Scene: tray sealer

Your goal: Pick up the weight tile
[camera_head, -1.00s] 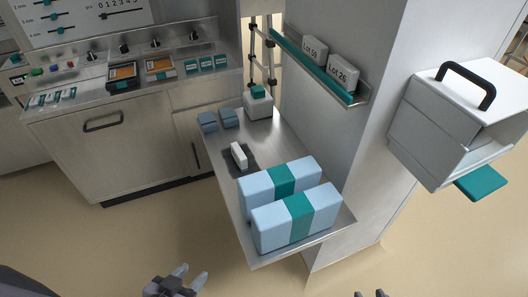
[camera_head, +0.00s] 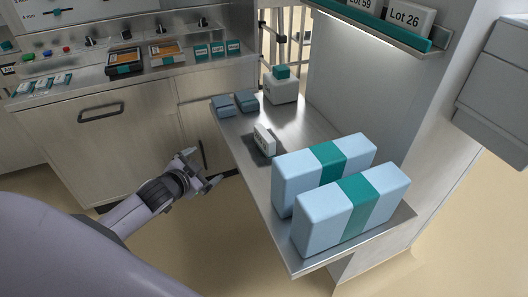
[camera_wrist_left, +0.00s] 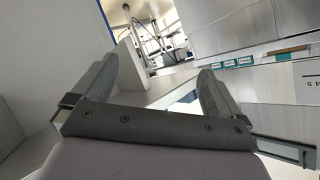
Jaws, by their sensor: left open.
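A small white tile (camera_head: 264,139) with dark marks stands on a dark patch of the metal side shelf (camera_head: 253,172); I take it for the weight tile, though its lettering is too small to read. My left gripper (camera_head: 203,169) is open and empty, left of the shelf's edge and apart from the tile. In the left wrist view both fingers are spread, and a pale upright piece (camera_wrist_left: 130,62) shows beyond the left finger; I cannot tell whether it is the tile. My right gripper is not in view.
Two blue packs with teal bands (camera_head: 372,202) fill the shelf's near end. Small blue-grey blocks (camera_head: 246,101) and a white block with a teal top (camera_head: 282,90) stand at its far end. A ledge with lot cards (camera_head: 404,17) hangs above right. Teal-labelled cards (camera_head: 217,48) stand on the counter.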

